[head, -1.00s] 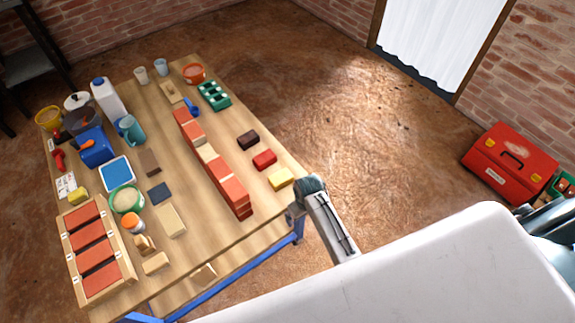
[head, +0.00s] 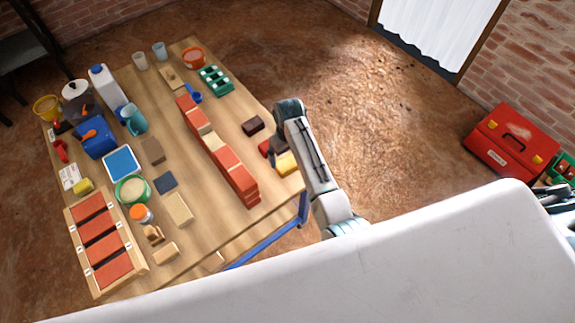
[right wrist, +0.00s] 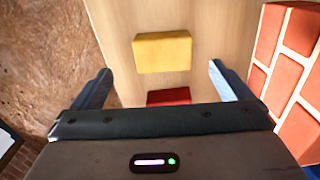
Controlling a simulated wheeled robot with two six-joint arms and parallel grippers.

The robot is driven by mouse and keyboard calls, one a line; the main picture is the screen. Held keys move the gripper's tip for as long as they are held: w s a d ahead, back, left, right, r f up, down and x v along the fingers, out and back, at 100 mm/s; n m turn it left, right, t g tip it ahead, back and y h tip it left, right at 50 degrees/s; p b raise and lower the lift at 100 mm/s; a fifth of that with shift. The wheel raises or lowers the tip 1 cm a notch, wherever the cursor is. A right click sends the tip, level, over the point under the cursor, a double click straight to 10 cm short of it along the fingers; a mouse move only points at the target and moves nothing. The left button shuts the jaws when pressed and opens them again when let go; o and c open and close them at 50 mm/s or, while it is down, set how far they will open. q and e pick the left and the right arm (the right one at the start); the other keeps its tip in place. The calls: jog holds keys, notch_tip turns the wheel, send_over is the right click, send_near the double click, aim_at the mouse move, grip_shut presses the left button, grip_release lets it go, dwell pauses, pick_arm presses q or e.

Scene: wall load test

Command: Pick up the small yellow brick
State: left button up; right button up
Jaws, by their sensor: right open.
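The small yellow brick (head: 287,163) lies on the wooden table near its right edge, partly covered by my right arm in the head view. In the right wrist view the yellow brick (right wrist: 162,52) shows whole, beyond and between the two fingers. My right gripper (head: 273,156) is above the table by the yellow and red bricks. Its fingers (right wrist: 160,70) are apart with nothing held between them. My left gripper is not in view.
A red brick (right wrist: 168,97) lies beside the yellow one, with a dark brown brick (head: 252,125) farther back. A low brick wall (head: 218,148) runs along the table to the left. Tools and containers crowd the table's left side. A red toolbox (head: 511,143) stands on the floor.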

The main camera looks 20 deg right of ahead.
aim_at(287, 163)
jog(key=shift+s+a+f+p, duration=0.1)
jog(key=shift+a+f+p, duration=0.1)
jog(key=shift+f, duration=1.55)
jog(key=shift+a+f+p, duration=0.1)
jog(key=shift+f+p, duration=0.1)
jog(key=shift+f, duration=1.5)
jog(key=shift+r, duration=0.1)
jog(key=c, duration=1.3)
